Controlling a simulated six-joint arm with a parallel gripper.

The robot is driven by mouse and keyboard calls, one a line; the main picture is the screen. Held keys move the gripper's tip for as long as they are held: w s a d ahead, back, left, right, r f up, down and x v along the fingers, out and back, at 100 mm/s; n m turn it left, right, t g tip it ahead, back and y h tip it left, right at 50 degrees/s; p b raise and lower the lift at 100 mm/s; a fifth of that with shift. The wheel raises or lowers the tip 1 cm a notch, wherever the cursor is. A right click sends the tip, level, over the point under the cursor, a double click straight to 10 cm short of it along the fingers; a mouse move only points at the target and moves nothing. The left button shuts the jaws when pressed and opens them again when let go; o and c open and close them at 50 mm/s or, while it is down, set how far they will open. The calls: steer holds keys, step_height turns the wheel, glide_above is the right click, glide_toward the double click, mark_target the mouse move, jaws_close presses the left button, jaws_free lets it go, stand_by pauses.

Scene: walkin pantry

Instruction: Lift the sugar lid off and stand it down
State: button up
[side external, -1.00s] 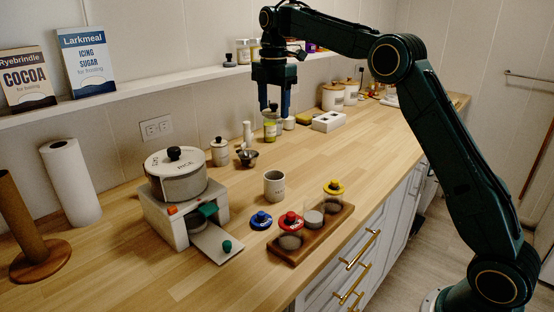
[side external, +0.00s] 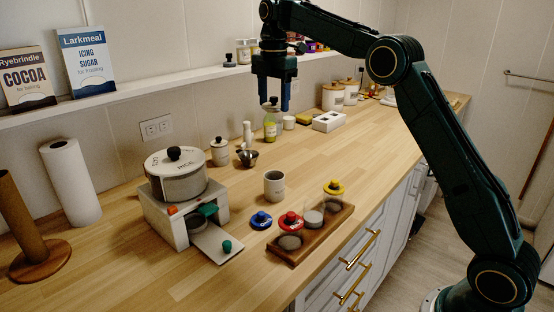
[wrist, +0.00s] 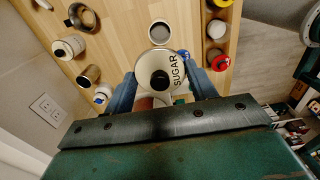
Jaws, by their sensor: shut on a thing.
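My gripper (side external: 272,106) is shut on the sugar lid (wrist: 176,63), a round pale lid marked SUGAR with a dark knob (wrist: 160,80). In the wrist view the lid sits between the two fingers. In the side view the lid (side external: 269,105) shows small and partly hidden between the fingertips, up off the counter. I cannot tell which container the lid belongs to, as the lid and fingers hide much of what is beneath.
A white box (side external: 328,122) stands farther back. Open counter lies right of the mug.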

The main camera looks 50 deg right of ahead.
steer(key=shift+r, duration=0.5)
steer(key=shift+r, duration=0.95)
glide_above(240, 203)
step_height(240, 203, down, 9)
steer(key=shift+s+f, duration=0.1)
steer(key=shift+f, duration=0.15)
steer(key=shift+f, duration=0.1)
step_height(240, 203, down, 20)
steer(key=shift+r, duration=0.15)
stand_by(0.9)
